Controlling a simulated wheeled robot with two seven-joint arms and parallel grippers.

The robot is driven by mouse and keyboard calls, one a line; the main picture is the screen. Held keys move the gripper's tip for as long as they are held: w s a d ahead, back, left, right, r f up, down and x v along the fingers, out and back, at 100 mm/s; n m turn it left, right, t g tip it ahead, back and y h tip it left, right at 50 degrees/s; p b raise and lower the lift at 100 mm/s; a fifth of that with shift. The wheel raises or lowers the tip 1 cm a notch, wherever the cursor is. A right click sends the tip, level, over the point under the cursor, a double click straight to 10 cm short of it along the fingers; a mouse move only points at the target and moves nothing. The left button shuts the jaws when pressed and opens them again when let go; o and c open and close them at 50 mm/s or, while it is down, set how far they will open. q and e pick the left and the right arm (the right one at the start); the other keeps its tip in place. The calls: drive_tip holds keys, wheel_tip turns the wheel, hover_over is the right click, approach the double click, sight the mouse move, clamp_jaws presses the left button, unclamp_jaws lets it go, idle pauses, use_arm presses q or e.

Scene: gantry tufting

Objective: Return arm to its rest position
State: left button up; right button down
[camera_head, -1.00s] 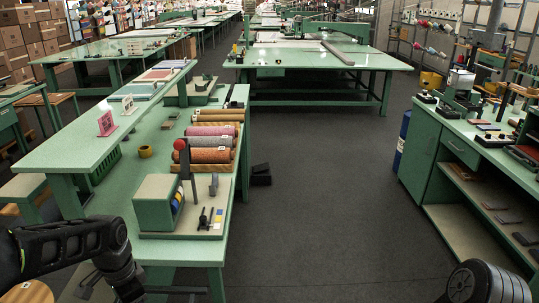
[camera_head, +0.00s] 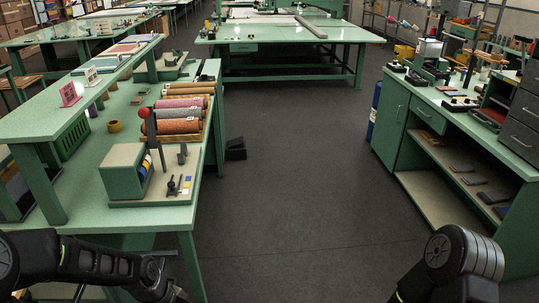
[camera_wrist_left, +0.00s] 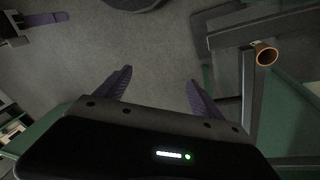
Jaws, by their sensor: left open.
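My left arm (camera_head: 85,262) comes in at the lower left of the head view, low in front of the green bench. Its gripper is outside that view. In the left wrist view my left gripper (camera_wrist_left: 158,92) is open, its two purple fingers apart with only grey floor between them. My right arm (camera_head: 455,268) shows at the lower right of the head view, but its gripper is out of the frame.
The green bench (camera_head: 160,217) at left holds a row of yarn rolls (camera_head: 178,126) and a green box device (camera_head: 126,170). A green cabinet bench (camera_head: 455,130) stands at right. A large green table (camera_head: 290,32) is at the back. The dark floor (camera_head: 290,190) between them is clear.

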use_arm(q)
drive_tip(key=s+d+f+n+b, duration=0.2)
drive_tip(key=s+d+f+n, duration=0.1)
drive_tip(key=s+d+f, duration=0.4)
drive_tip(key=s+d+f+n+h+b, duration=0.1)
drive_tip(key=s+d+f+n+b, duration=0.2)
drive_tip(key=s+d+f, duration=0.4)
wheel_tip(320, 180, down, 6)
drive_tip(key=shift+s+d+f+n, duration=0.2)
drive_tip(key=shift+s+n, duration=0.2)
drive_tip(key=shift+n, duration=0.1)
drive_tip(key=shift+b, duration=0.3)
